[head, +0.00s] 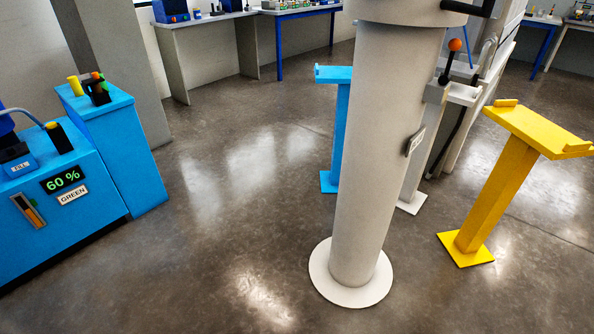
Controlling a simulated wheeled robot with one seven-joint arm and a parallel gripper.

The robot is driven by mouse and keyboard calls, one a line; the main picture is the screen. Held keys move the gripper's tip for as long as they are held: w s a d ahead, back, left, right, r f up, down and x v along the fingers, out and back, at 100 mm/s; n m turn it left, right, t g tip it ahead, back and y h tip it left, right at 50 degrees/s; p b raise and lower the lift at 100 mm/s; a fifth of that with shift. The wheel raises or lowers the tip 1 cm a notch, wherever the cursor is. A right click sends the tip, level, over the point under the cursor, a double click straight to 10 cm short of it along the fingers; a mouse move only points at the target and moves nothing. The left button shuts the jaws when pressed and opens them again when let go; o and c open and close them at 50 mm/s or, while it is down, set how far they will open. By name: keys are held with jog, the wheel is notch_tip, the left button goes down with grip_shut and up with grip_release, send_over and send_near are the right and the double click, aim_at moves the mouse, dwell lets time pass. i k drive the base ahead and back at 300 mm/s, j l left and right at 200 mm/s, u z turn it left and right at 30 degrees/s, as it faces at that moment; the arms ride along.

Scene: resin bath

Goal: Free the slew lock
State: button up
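A thick grey column (382,160) stands upright on a white round base in the middle of the head view. A wider grey collar (405,10) sits at its top, cut off by the upper edge. A black bar (483,8) sticks out from the collar's right side. Right of the column, a black lever with an orange ball (455,45) stands up on a grey post (419,178). No readable label marks either one as the slew lock, so I cannot tell which it is or how it is set. My gripper is not in view.
A yellow stand (497,197) is at the right, and a blue stand (341,125) is partly behind the column. A blue machine (90,225) at the left reads "60 %" and "GREEN". Workbenches (210,55) line the back. The floor left of the column is clear.

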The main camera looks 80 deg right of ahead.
aim_at(454, 45)
jog(key=k+l+u, duration=0.7)
jog(key=u, duration=0.15)
jog(key=k+l, duration=0.1)
jog(key=k, duration=0.2)
jog(key=k+l, duration=0.15)
jog(key=k, duration=0.2)
jog(key=z, duration=1.6)
jog(key=k+j, duration=0.3)
